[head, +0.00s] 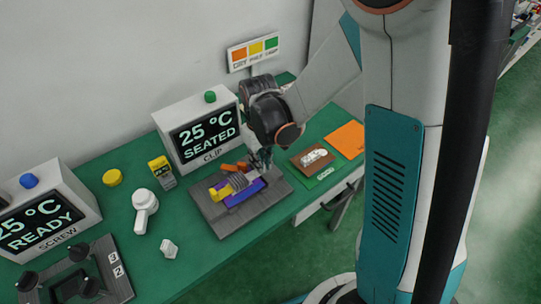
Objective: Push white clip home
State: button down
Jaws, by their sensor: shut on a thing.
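My gripper (264,166) is above the right back of the grey clip fixture (232,225), pointing down. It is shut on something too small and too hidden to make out. The fixture holds a purple part (245,192), a yellow block (216,195) and a grey ribbed piece (238,181). An orange piece (231,167) lies at its back edge, beside the gripper. I cannot pick out a white clip at the fixture. The display box (198,133) behind it reads 25 °C, SEATED, CLIP.
A white round-headed tool (145,205), a small white piece (169,248) and a yellow meter (161,171) are left of the fixture. A brown board (312,157) and an orange sheet (346,139) lie right. The screw fixture (115,275) is front left.

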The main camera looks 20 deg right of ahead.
jog(key=shift+s+a, duration=0.1)
jog(key=shift+a, duration=0.15)
jog(key=c, duration=1.6)
grip_release()
jog(key=shift+a, duration=0.15)
notch_tip(320, 180, up, 12)
